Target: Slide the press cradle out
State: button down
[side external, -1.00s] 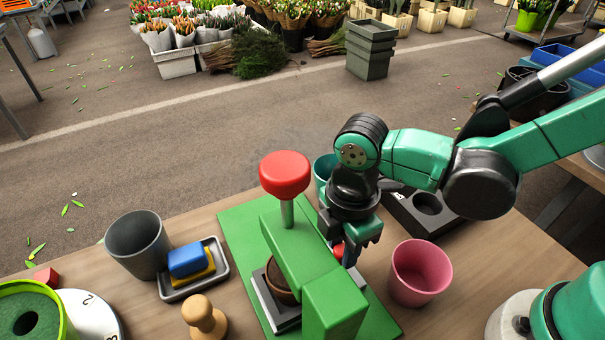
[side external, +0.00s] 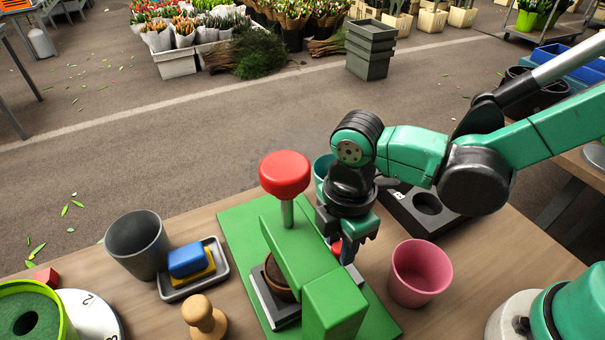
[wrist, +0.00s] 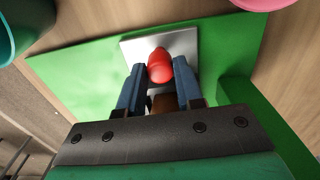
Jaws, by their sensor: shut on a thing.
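The green press (side external: 302,252) stands on a green base plate (side external: 242,232), with a red knob (side external: 284,174) on its top post. The press cradle (side external: 268,303) is a dark and grey slab under the press arm, holding a brown round pot (side external: 277,280). Its grey plate also shows in the wrist view (wrist: 190,45). The cradle's red handle (wrist: 160,66) sits between the fingertips. My gripper (wrist: 160,80) is shut on this red handle, close behind the press arm. The press arm hides much of the cradle in the side view.
A pink pot (side external: 420,274) stands right of the press, near my gripper. A dark block with a round hole (side external: 398,200) and a teal pot (side external: 322,170) lie behind. A grey pot (side external: 137,244), a tray with sponges (side external: 212,284) and a wooden stamp (side external: 204,318) are left.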

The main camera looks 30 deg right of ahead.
jog(key=w, duration=1.2)
jog(key=shift+w, duration=0.1)
jog(key=c, duration=0.6)
grip_release()
notch_tip(320, 180, up, 6)
jog(key=shift+f, duration=0.2)
